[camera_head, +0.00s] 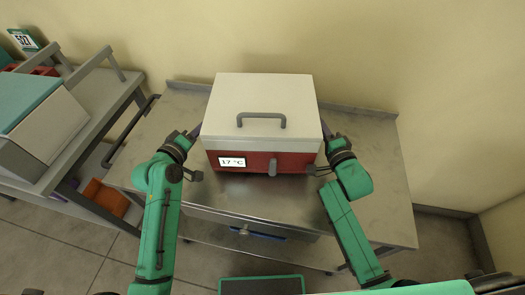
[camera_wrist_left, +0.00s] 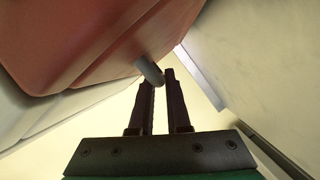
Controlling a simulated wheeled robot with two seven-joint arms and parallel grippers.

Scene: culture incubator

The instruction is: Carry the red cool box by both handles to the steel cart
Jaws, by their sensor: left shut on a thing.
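The red cool box (camera_head: 255,162) has a white lid (camera_head: 265,95) with a grey top handle, a front latch and a 17 °C display. It appears level over the steel cart's top (camera_head: 375,160); I cannot tell whether its base touches. My left gripper (camera_head: 193,134) is at the box's left side. In the left wrist view its fingers (camera_wrist_left: 162,78) are shut on the grey side handle (camera_wrist_left: 149,70), beside the red wall (camera_wrist_left: 90,45). My right gripper (camera_head: 328,138) is at the box's right side; its fingertips and that handle are mostly hidden.
A grey bench (camera_head: 105,80) with a teal-and-white device (camera_head: 45,120) stands close on the left. An orange bin (camera_head: 105,197) sits low beneath it. The cart has a dark side rail (camera_head: 130,135) and a wall behind it. Bare cart top shows right and front of the box.

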